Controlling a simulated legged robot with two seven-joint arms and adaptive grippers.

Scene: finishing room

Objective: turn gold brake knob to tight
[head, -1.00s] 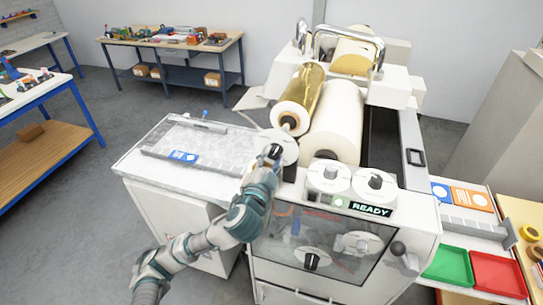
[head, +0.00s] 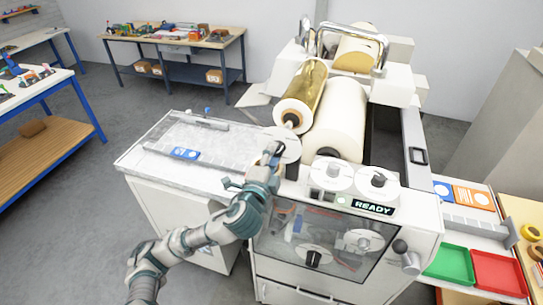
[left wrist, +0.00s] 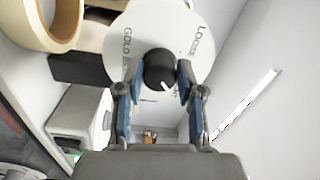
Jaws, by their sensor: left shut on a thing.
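The gold brake knob (left wrist: 160,68) is black, with a white pointer line, on a round white dial (left wrist: 190,28) in the left wrist view. The dial carries the words "LOOSE" and a partly hidden "GOLD B...". The pointer aims down and slightly right in that view, towards small lettering partly covered by a finger. My left gripper (left wrist: 160,78) is shut on the knob, one blue-padded finger each side. In the head view my left gripper (head: 271,153) is at the dial below the gold roll (head: 300,95), hiding the knob. My right gripper is not in view.
The white machine has a large white roll (head: 337,118), two more dials (head: 332,174) (head: 377,182), and a green "READY" display (head: 373,206). A flat feed table (head: 150,158) lies left. Green (head: 447,261) and red (head: 497,271) trays stand right.

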